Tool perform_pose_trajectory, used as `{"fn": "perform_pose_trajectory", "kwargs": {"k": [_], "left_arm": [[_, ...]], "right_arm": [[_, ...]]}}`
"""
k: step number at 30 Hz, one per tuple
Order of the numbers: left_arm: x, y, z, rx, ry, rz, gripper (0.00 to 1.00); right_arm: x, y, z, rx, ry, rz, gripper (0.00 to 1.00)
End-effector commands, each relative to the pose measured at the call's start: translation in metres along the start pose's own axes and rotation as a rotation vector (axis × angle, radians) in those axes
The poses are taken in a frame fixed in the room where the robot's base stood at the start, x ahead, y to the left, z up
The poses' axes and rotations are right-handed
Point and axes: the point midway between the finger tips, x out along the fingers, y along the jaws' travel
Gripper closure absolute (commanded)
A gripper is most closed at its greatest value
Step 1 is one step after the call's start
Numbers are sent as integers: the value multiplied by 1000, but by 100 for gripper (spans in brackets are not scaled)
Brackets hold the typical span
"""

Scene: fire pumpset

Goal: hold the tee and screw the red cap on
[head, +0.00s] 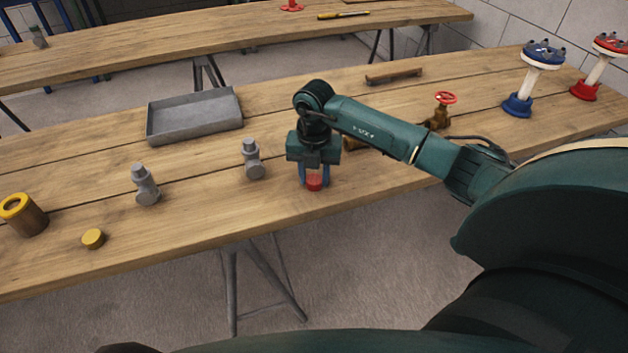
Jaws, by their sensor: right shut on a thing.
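My right gripper (314,179) points down over the front part of the table, with its blue fingers on either side of the red cap (314,183). It is shut on the cap, low at the tabletop; I cannot tell whether the cap touches the wood. A grey tee-like fitting (253,160) stands upright just left of the gripper. A second grey tee-like fitting (146,186) stands further left. Both are apart from the gripper. My left gripper is not in view.
A grey tray (195,128) lies behind the fittings. A yellow cap (93,238) and a yellow-ringed brown cylinder (24,214) are at the left. A brass valve with red handwheel (440,108) stands behind my right arm. Blue (517,104) and red flanged stands (585,90) are far right.

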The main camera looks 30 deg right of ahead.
Motion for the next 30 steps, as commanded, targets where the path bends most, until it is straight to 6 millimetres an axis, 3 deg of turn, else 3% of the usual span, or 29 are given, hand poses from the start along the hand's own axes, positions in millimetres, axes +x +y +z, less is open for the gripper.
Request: {"fn": "perform_pose_trajectory", "kwargs": {"k": [5,14,24,30], "left_arm": [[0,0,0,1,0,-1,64],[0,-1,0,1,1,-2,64],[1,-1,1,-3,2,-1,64],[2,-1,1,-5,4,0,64]], "right_arm": [[0,0,0,0,0,0,87],[-8,0,1,1,-2,2,87],[-72,0,1,0,-4,3,87],[-96,0,0,1,-1,1,87]]}}
